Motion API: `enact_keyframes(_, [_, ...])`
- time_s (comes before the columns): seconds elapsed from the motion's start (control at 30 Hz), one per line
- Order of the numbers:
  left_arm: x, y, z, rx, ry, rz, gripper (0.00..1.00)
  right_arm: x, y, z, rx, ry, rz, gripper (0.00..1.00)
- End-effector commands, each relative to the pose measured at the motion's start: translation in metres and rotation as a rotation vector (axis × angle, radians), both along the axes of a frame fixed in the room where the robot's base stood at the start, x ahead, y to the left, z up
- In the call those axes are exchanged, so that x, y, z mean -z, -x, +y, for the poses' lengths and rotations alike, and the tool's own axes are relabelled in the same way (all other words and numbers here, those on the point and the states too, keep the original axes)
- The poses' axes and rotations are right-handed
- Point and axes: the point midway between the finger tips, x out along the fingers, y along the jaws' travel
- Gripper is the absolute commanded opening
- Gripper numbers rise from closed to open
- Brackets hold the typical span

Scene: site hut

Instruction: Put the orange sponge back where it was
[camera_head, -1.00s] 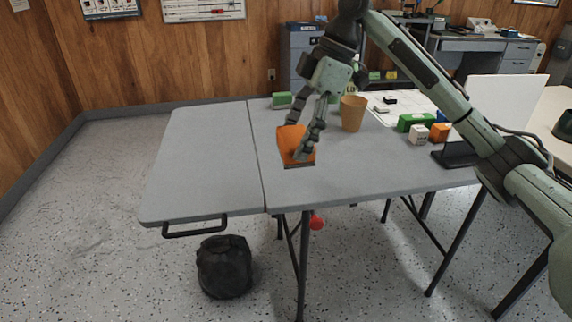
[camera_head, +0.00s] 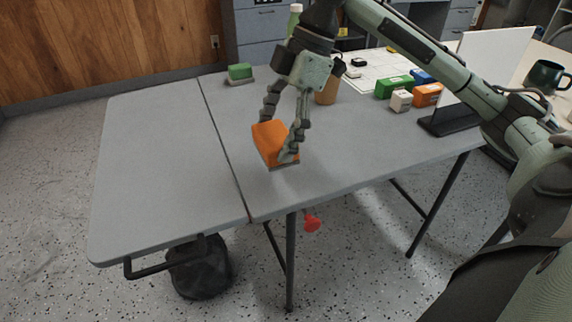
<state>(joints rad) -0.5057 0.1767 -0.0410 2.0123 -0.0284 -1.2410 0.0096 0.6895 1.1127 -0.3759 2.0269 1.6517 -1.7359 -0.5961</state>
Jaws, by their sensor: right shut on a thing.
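The orange sponge (camera_head: 268,140), with a grey layer along its underside, is held over the grey folding table (camera_head: 170,160), a little right of the table's seam and near its front edge. My right gripper (camera_head: 279,142) comes down from above and is shut on the sponge, one finger on each side. The sponge is tilted; I cannot tell whether its lower edge touches the table. A green sponge (camera_head: 240,72) with a grey underside lies at the table's back edge, by the seam. My left gripper is not in view.
A tan cup (camera_head: 326,92) stands behind my right gripper. Green (camera_head: 393,87), white (camera_head: 401,100) and orange (camera_head: 427,95) blocks sit at the back right, beside a white panel on a black stand (camera_head: 452,121). The table's left half is clear.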

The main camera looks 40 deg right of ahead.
Motion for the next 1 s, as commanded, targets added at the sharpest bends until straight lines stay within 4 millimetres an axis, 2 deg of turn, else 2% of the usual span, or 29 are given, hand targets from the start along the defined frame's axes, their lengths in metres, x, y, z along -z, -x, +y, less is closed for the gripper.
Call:
enact_keyframes(0.03, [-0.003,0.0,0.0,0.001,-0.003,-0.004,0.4,0.009,0.009,-0.004,0.002,0.004,0.003,0.49])
enact_keyframes(0.2, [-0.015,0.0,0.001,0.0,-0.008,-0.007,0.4,0.014,0.022,-0.007,0.0,0.001,0.0,0.49])
enact_keyframes(0.33, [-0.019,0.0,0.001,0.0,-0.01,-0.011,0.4,0.022,0.023,-0.007,-0.001,-0.001,0.0,0.49])
enact_keyframes(0.57, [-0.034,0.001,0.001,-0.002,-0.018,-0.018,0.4,0.054,0.023,-0.007,-0.001,0.0,0.002,0.49])
enact_keyframes(0.87, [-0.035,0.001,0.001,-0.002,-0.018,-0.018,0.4,0.055,0.022,-0.007,-0.001,-0.001,-0.002,0.49])
enact_keyframes(0.9, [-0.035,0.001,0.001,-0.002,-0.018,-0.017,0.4,0.055,0.022,-0.007,-0.001,-0.001,-0.002,0.83])
enact_keyframes(1.0, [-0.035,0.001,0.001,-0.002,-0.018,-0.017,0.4,0.055,0.022,-0.007,-0.001,-0.001,-0.002,0.96])
